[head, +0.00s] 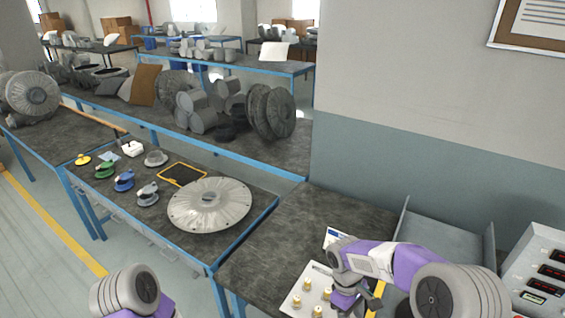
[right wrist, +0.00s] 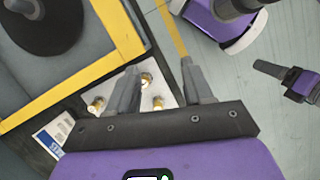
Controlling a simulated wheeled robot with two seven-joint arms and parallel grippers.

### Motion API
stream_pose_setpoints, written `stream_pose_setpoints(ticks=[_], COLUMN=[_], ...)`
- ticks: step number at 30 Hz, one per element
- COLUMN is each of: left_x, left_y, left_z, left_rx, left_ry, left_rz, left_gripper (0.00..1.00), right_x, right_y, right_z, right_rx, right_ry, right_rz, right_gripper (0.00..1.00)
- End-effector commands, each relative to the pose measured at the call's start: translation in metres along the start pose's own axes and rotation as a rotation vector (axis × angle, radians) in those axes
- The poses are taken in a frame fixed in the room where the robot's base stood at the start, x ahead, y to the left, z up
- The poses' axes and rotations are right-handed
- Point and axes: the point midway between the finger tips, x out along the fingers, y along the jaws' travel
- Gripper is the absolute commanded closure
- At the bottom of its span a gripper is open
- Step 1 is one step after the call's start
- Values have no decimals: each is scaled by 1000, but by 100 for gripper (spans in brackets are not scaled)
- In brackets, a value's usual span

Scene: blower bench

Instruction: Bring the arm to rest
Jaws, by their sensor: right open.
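My right arm (head: 395,262) reaches in from the lower right of the head view, over the near dark bench. Its gripper (head: 357,300) points down beside a white plate with several brass fittings (head: 297,300). In the right wrist view, the two grey fingers of my right gripper (right wrist: 160,82) are apart, with nothing held between them. The white plate (right wrist: 166,92) shows behind the fingers there; I cannot tell the gap to it.
A blue-framed bench (head: 262,213) holds a large silver disc (head: 210,204), a yellow-edged black tray (head: 182,174) and several small coloured parts. A grey metal tray (head: 440,237) and a panel with displays (head: 545,270) stand at the right. Stacked parts fill the back bench.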

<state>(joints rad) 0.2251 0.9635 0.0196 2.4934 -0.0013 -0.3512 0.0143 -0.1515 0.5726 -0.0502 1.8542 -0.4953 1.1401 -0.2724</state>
Motion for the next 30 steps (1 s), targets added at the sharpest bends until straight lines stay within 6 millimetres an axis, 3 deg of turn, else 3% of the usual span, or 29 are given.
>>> stream_pose_setpoints(ticks=[1, 11, 18, 21, 25, 30], left_x=[6, 30, 60, 71, 81, 87], left_y=[-2, -11, -22, -26, -30, -32], left_z=[-1, -2, -4, -5, -5, -5], left_rx=[0, 1, 0, 0, 0, 0], left_ry=[3, 2, 3, 3, 2, 2], left_rz=[0, 0, 0, 0, 0, 0], left_gripper=[16, 16, 16, 16, 16, 16], right_x=[19, 124, 228, 262, 291, 306], right_y=[-4, -49, -101, -118, -131, -136], right_z=[-6, -44, -66, -67, -63, -58], right_rx=[10, 148, 443, 596, 761, 876], right_ry=[15, 178, 334, 384, 427, 455], right_rz=[-24, -198, -380, -428, -454, -455], right_gripper=[49, 49, 49, 49, 49, 49])
